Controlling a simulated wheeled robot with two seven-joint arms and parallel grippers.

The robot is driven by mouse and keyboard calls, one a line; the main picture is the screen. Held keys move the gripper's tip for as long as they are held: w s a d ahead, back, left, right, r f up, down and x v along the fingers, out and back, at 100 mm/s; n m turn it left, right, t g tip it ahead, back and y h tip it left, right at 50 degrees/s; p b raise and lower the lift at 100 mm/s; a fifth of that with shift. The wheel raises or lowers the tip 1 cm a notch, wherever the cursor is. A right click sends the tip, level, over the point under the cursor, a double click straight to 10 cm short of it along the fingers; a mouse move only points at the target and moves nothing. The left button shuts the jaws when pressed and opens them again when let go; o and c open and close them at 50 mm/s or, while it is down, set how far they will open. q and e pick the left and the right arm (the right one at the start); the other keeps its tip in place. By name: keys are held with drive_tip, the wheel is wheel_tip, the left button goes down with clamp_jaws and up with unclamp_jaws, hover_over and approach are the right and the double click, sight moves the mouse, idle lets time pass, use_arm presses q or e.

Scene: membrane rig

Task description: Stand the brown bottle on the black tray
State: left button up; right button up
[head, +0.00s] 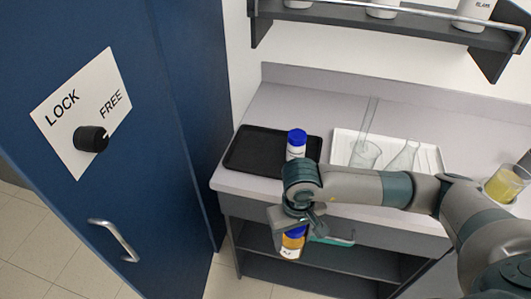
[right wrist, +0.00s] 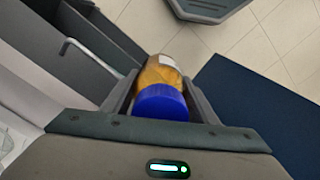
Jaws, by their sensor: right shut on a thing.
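The brown bottle (head: 291,246), amber with a blue cap and a white label, is held by my right gripper (head: 297,220) in front of the bench, below the worktop edge. In the right wrist view the bottle (right wrist: 160,72) sits between the two fingers, its blue cap towards the camera. The right gripper is shut on it. The black tray (head: 252,150) lies on the worktop, up and left of the gripper. A white bottle with a blue cap (head: 296,143) shows at the tray's right part, its lower part hidden by my arm. My left gripper is out of view.
A white tray (head: 432,158) with glassware lies right of the black tray. A yellow-filled beaker (head: 502,185) stands further right. A shelf (head: 340,15) with containers hangs above. A blue cabinet (head: 90,200) with knob and handle is at left. The black tray's left part is clear.

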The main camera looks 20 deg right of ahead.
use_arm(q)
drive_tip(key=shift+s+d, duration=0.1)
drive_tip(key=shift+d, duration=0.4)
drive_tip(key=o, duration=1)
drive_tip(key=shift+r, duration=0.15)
use_arm(e)
drive_tip(key=shift+r, duration=0.15)
use_arm(q)
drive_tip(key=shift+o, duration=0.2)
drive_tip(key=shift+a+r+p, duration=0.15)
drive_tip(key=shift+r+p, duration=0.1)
drive_tip(key=shift+p, duration=0.15)
use_arm(e)
drive_tip(key=shift+r, duration=0.25)
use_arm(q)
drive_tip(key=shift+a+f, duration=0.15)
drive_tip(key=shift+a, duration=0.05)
use_arm(e)
drive_tip(key=shift+f, duration=0.15)
drive_tip(key=shift+w, duration=0.15)
